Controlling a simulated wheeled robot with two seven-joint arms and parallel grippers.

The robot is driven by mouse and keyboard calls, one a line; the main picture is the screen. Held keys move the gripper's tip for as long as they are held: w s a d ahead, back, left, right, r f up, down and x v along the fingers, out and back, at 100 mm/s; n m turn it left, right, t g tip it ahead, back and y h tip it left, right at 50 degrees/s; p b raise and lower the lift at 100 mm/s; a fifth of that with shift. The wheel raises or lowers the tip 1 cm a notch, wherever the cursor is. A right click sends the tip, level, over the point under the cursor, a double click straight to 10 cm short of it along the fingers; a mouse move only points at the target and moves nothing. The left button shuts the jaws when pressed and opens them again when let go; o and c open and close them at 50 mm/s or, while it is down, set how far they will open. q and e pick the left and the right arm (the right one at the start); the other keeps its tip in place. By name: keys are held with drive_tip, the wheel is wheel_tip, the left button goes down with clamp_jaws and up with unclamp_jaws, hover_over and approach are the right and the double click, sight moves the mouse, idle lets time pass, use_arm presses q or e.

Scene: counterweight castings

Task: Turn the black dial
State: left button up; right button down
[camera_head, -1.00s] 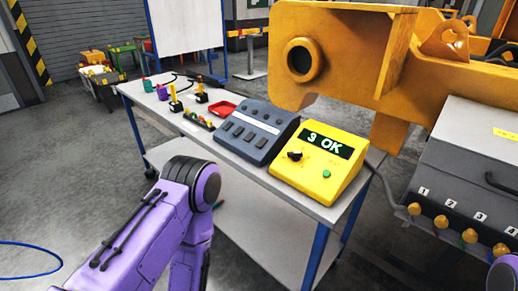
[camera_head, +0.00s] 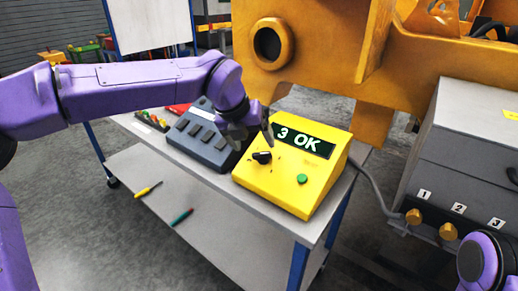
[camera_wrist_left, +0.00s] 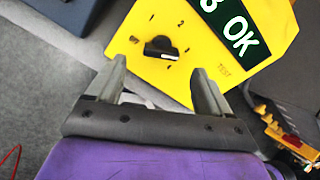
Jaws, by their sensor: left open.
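The black dial (camera_head: 262,157) sits on the sloped face of a yellow box (camera_head: 270,183). The box's display (camera_head: 304,142) reads "3 OK", and a green button (camera_head: 302,179) is at its lower right. My left gripper (camera_head: 256,135) is just above and left of the dial in the head view. In the left wrist view the left gripper (camera_wrist_left: 162,85) is open and empty, and the dial (camera_wrist_left: 160,47) lies beyond its fingertips, roughly between them, not touched. Part of a purple arm of mine shows at the lower right of the head view; its gripper is out of view.
The yellow box stands on a grey table (camera_head: 272,216) beside a dark blue box with buttons (camera_head: 203,140). A yellow screwdriver (camera_head: 148,189) and a green one (camera_head: 181,217) lie on the lower shelf. A large orange casting (camera_head: 335,40) rises behind. A grey cabinet (camera_head: 462,150) stands at right.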

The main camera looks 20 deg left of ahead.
sight(261, 153)
use_arm(q)
drive_tip(key=x, duration=0.5)
drive_tip(key=shift+w+d+f, duration=0.15)
drive_tip(key=shift+w+d, duration=0.05)
drive_tip(key=shift+s+a, duration=0.1)
drive_tip(key=shift+s, duration=0.05)
drive_tip(key=c, duration=1)
drive_tip(key=shift+c, duration=0.2)
drive_tip(key=shift+r+m+p, duration=0.25)
drive_tip(key=shift+m+p, duration=0.85)
drive_tip(key=shift+p, duration=0.15)
drive_tip(key=m+p, duration=0.6)
drive_tip(key=p, duration=0.1)
drive_tip(key=shift+r+m+y, duration=0.1)
drive_tip(key=shift+m+y, duration=0.2)
drive_tip(key=shift+m, duration=0.1)
drive_tip(key=shift+f+m+p, duration=0.25)
drive_tip(key=shift+m+p, duration=1.25)
drive_tip(key=shift+p, duration=0.15)
